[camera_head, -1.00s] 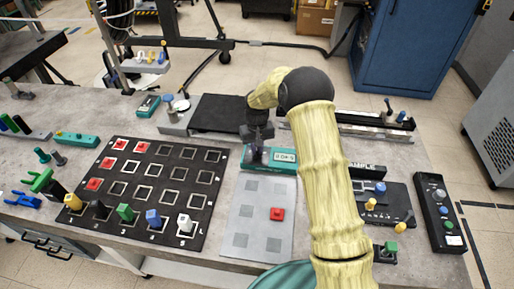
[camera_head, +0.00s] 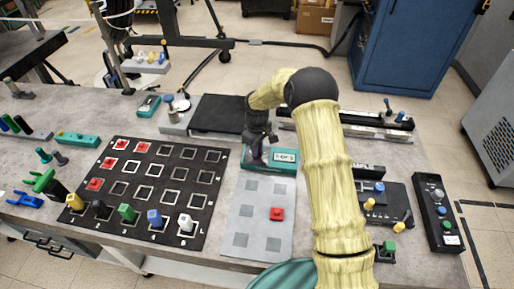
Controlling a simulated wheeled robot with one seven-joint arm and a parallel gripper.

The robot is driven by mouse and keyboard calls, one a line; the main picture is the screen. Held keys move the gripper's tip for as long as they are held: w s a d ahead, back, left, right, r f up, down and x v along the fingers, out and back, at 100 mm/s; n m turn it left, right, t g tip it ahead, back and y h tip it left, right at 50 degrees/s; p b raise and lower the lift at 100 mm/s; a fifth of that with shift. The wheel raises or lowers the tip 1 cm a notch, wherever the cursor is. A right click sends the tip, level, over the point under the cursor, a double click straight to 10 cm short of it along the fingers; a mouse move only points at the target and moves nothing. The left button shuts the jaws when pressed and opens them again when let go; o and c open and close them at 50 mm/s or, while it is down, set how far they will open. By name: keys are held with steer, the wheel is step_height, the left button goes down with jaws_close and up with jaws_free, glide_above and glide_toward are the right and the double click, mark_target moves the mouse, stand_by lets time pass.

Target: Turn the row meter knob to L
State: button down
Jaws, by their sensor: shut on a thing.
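The teal row meter (camera_head: 284,167) lies on the bench behind the light grey plate, with a small white display on its right part. My gripper (camera_head: 258,157) points down over the meter's left part and is shut on its knob. The fingers and wrist hide the knob, so I cannot read which letter it points to. My yellow arm passes just right of the meter.
A black board (camera_head: 146,191) with square outlines, red blocks and coloured pegs lies to the left. The light grey plate (camera_head: 250,243) holds one red block (camera_head: 276,213). A black flat panel (camera_head: 228,120) lies behind. Black boxes with knobs stand at right.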

steer(key=shift+w+r, duration=0.1)
steer(key=c, duration=1.5)
jaws_free()
steer(key=shift+o, duration=0.2)
step_height(320, 180, up, 17)
steer(key=b, duration=0.1)
steer(key=shift+r+b, duration=0.15)
steer(key=shift+b, duration=0.25)
steer(key=s+d+m+t, duration=0.1)
steer(key=s+d+m, duration=0.2)
steer(key=s, duration=0.6)
steer(key=s+d+f+m+p, duration=0.1)
steer(key=s+d+m, duration=0.2)
steer(key=s, duration=0.6)
steer(key=s+d+m+t, duration=0.1)
steer(key=s+d+m, duration=0.2)
steer(key=s+d, duration=0.3)
steer(key=s, duration=0.4)
steer(key=shift+d+f+m+t, duration=0.2)
steer(key=shift+d+m+t, duration=0.1)
steer(key=shift+m, duration=0.1)
